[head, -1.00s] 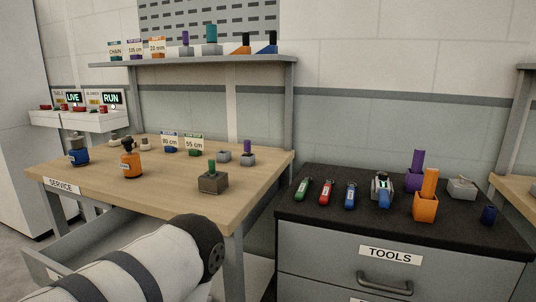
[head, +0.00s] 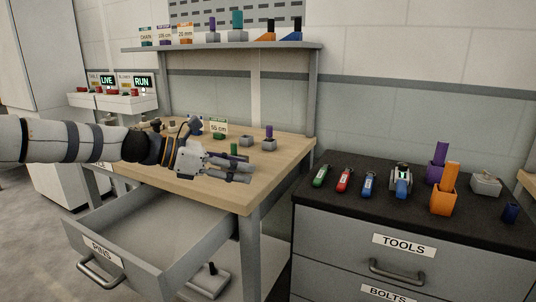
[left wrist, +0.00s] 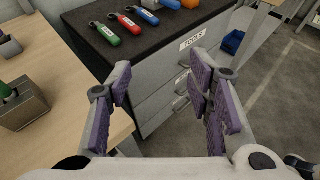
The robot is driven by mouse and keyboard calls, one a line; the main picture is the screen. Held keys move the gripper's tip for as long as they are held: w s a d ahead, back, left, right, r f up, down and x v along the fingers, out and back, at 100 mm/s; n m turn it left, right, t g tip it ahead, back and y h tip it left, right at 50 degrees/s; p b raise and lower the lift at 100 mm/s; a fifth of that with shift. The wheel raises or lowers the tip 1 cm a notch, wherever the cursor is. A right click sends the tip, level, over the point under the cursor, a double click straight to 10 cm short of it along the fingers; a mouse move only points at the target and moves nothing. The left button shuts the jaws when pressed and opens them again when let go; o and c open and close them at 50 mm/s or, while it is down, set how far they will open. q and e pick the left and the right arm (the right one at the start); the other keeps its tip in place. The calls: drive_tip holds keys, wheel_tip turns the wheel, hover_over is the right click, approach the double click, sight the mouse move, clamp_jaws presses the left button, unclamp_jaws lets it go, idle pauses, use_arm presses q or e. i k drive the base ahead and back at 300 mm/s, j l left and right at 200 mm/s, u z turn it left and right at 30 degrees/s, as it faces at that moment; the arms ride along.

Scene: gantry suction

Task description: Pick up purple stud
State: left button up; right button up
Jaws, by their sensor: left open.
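A purple stud (head: 268,132) stands upright in a small grey block on the wooden workbench (head: 238,198), near its back right corner. Another purple stud (head: 213,24) stands on the shelf above. My left gripper (head: 252,172) reaches in from the left over the bench, in front of the bench stud and apart from it. In the left wrist view its purple-padded fingers (left wrist: 165,90) are spread with nothing between them. It hides part of the grey block with the green stud (head: 234,149); a grey block also shows at left in the left wrist view (left wrist: 22,103). My right gripper is not in view.
An open drawer (head: 150,232) marked PINS juts out below the bench. The dark-topped TOOLS cabinet (head: 330,207) stands to the right, holding coloured tools, a purple holder (head: 437,172) and an orange holder (head: 443,200). The shelf (head: 230,47) overhangs the bench's back.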

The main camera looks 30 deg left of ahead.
sight(269, 128)
drive_tip(key=i+j, duration=1.2)
drive_tip(key=j, duration=0.1)
